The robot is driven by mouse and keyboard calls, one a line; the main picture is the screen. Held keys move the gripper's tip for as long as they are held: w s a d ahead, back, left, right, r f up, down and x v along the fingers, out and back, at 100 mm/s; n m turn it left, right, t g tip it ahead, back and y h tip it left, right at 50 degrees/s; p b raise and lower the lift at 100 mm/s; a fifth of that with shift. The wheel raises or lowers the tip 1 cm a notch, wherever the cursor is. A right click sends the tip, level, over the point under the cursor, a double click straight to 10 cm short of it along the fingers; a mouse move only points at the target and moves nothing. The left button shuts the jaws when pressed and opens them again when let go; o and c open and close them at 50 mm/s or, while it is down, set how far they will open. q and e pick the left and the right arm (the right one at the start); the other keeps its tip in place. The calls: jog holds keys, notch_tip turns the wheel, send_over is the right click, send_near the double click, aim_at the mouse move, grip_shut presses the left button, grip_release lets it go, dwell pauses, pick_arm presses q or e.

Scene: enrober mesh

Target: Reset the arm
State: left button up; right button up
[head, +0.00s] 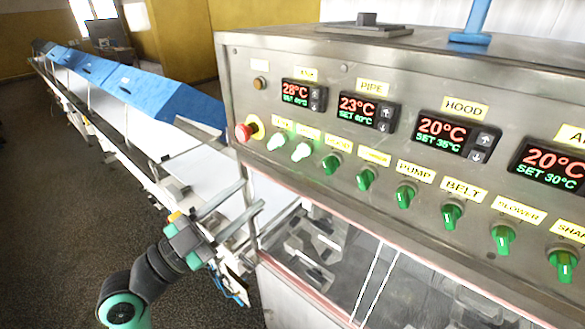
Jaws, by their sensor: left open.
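My left gripper (253,194) is in the lower left of the head view, on a dark arm with green joint covers that comes up from the bottom edge. Its two grey fingers are spread apart and point up and to the right, with nothing between them. In the picture it lies in front of the conveyor's near end, just left of the control panel (300,210). I cannot tell how far it is from the machine. My right gripper is not in view.
The steel panel carries temperature displays, green knobs and a red emergency button (243,132). Below it are clear windows (400,290). A long conveyor with blue covers (150,90) runs to the back left. Dark floor (50,220) lies open at left.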

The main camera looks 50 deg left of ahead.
pick_arm(q)
jog(key=w+d+r+m+h+p, duration=0.2)
jog(key=d+r+m+h+p, duration=0.25)
jog(key=d+r, duration=0.6)
jog(key=w+d+r+m+h+p, duration=0.25)
jog(key=d+r+h+p, duration=0.45)
jog(key=r, duration=0.7)
jog(key=s+d+r+n+t+y, duration=0.2)
jog(key=d+r+n+t, duration=0.15)
jog(key=r, duration=0.65)
jog(key=a+n+y, duration=0.1)
jog(key=n+y, duration=0.1)
jog(key=n, duration=0.1)
jog(key=a+n+t+y, duration=0.1)
jog(key=a+n+y, duration=0.1)
jog(key=n+y, duration=0.1)
jog(key=w+a+r+n+t+y, duration=0.1)
jog(key=n+y, duration=0.1)
jog(key=n, duration=0.1)
jog(key=shift+a+y, duration=0.25)
jog(key=shift+a, duration=0.05)
